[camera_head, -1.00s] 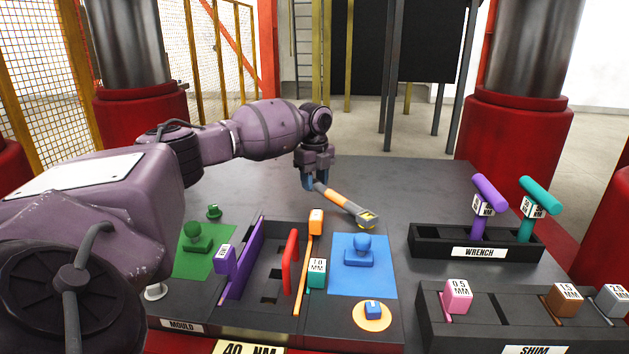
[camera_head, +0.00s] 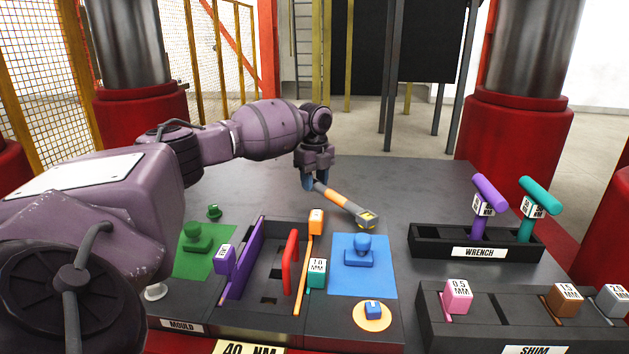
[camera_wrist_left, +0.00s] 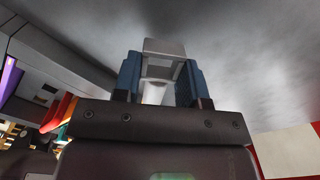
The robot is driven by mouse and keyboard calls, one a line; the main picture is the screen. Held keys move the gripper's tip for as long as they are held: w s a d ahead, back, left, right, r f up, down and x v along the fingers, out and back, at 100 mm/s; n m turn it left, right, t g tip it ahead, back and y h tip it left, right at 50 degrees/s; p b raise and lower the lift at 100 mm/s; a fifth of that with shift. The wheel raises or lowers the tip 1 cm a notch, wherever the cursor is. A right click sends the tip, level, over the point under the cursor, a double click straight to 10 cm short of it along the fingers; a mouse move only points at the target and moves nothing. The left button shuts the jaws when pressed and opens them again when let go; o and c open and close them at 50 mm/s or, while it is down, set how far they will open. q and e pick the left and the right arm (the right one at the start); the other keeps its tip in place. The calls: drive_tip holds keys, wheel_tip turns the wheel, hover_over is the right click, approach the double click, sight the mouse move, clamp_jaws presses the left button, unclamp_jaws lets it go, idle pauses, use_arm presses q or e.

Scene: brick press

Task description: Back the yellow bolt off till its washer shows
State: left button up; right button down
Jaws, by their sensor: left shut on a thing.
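In the left wrist view, the blue fingers (camera_wrist_left: 161,80) close on a grey squared piece (camera_wrist_left: 163,47). I cannot make out the yellow bolt or its washer; the wrench head may hide them. My right gripper is out of view.
The mould (camera_head: 240,312) holds a purple plate (camera_head: 244,258), a red handle (camera_head: 291,262) and an orange-topped strip. A blue knob (camera_head: 362,243) stands just in front of the wrench head. The wrench rack (camera_head: 428,243) and shim rack (camera_head: 490,338) stand at right. The table behind is clear.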

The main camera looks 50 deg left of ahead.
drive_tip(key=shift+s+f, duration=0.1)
use_arm(q)
drive_tip(key=shift+s+r+p, duration=0.2)
drive_tip(key=shift+s+p, duration=0.1)
drive_tip(key=shift+p, duration=0.2)
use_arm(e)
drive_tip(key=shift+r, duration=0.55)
use_arm(q)
drive_tip(key=shift+s+f+n+p, duration=0.15)
drive_tip(key=shift+s+n+p, duration=0.45)
drive_tip(key=shift+p, duration=0.4)
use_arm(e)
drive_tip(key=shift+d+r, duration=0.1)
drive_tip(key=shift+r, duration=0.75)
